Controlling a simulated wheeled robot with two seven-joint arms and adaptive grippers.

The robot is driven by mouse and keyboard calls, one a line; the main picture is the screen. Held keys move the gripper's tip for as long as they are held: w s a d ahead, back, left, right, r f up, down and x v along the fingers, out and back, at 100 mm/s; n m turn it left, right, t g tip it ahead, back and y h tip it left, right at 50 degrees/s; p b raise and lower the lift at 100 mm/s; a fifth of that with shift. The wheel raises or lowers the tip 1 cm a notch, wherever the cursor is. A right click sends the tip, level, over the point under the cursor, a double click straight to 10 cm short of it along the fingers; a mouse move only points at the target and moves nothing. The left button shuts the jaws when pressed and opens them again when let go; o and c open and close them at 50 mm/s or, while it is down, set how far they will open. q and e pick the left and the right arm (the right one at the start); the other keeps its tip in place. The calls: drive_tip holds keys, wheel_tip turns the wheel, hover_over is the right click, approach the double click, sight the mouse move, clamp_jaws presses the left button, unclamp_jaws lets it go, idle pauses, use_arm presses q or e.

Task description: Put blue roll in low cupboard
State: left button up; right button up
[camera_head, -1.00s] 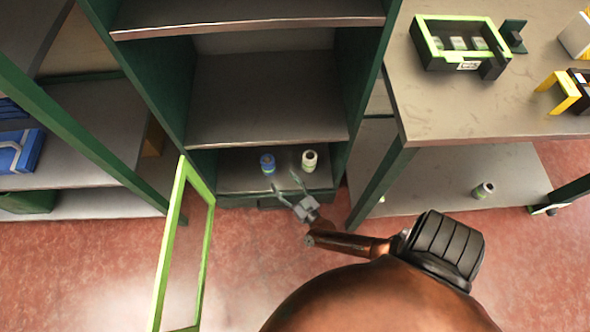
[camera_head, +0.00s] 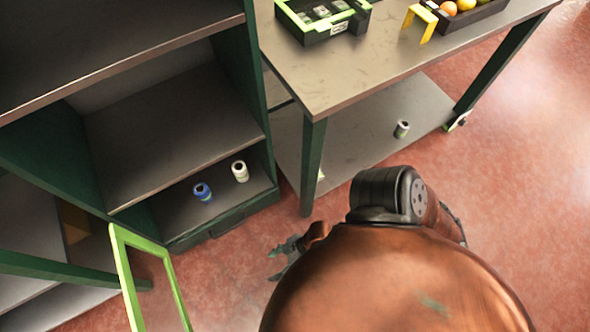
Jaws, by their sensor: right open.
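The blue roll (camera_head: 202,191) stands upright on the bottom shelf of the low cupboard (camera_head: 170,214). A white roll (camera_head: 240,171) stands to its right on the same shelf. The cupboard's green-framed door (camera_head: 125,272) hangs open at the left. My right gripper (camera_head: 273,263) is open and empty, out in front of the cupboard over the floor and apart from both rolls. My arm partly hides the gripper. My left gripper is not in view.
A table (camera_head: 330,72) stands to the right, with a green-edged black box (camera_head: 318,36) and a crate of fruit (camera_head: 480,14) on top. Another roll (camera_head: 402,129) stands on its lower shelf. A table leg (camera_head: 312,165) rises beside the cupboard. Red floor is clear at the right.

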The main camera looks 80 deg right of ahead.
drive_tip(key=s+d+r+g+h, duration=0.1)
drive_tip(key=s+d+r+g, duration=0.1)
drive_tip(key=s, duration=0.3)
drive_tip(key=s+d+r+m+g+h, duration=0.1)
drive_tip(key=s+d+r+g, duration=0.1)
drive_tip(key=s, duration=0.4)
drive_tip(key=shift+s+d+r, duration=0.2)
drive_tip(key=shift+s+d, duration=0.05)
drive_tip(key=shift+d, duration=0.25)
